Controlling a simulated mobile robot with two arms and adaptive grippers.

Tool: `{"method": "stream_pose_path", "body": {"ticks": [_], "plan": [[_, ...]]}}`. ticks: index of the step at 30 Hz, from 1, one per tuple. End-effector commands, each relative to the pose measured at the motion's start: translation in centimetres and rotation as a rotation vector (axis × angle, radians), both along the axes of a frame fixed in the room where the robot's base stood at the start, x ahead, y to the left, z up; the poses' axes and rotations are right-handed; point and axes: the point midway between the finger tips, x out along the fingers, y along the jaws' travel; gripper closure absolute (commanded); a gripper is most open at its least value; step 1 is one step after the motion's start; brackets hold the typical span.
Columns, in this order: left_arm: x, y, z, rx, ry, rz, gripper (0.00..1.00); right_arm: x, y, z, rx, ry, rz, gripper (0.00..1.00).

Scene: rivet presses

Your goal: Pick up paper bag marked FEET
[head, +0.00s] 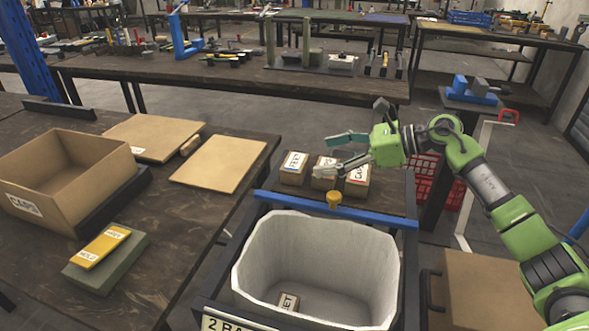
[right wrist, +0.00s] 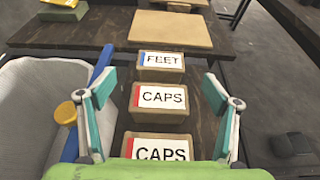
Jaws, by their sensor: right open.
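A paper bag marked FEET (head: 293,168), with a blue stripe on its label, stands at the left end of a row of bags on the small dark table. In the right wrist view this FEET bag (right wrist: 160,67) is the farthest of the row. Two bags marked CAPS, the middle one (head: 324,172) and the near one (head: 357,180), have red stripes. My right gripper (head: 327,156) is open and empty above the row, its fingers spread either side of it in the right wrist view. My left gripper is not in view.
A white-lined bin (head: 250,262) stands in front of the bags; a small labelled bag (head: 288,302) lies inside, its marking hard to read. A blue bar (head: 335,212) and yellow knob (head: 334,199) lie between. The left table holds a CAPS box (head: 110,160).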

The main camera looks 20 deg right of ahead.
Motion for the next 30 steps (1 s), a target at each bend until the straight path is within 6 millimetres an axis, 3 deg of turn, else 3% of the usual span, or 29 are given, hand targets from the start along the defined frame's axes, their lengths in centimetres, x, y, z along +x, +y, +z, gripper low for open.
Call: {"method": "stream_pose_path", "body": {"ticks": [16, 26, 30], "plan": [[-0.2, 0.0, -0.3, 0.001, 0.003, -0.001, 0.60, 3.3, 4.5, -2.7, 0.004, 0.000, 0.001, 0.18], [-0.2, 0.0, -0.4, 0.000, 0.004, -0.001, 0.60, 3.7, 5.0, -3.1, 0.001, 0.000, 0.000, 0.18], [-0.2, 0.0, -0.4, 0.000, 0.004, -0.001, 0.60, 3.6, 5.0, -3.1, 0.001, 0.000, 0.000, 0.54]]}}
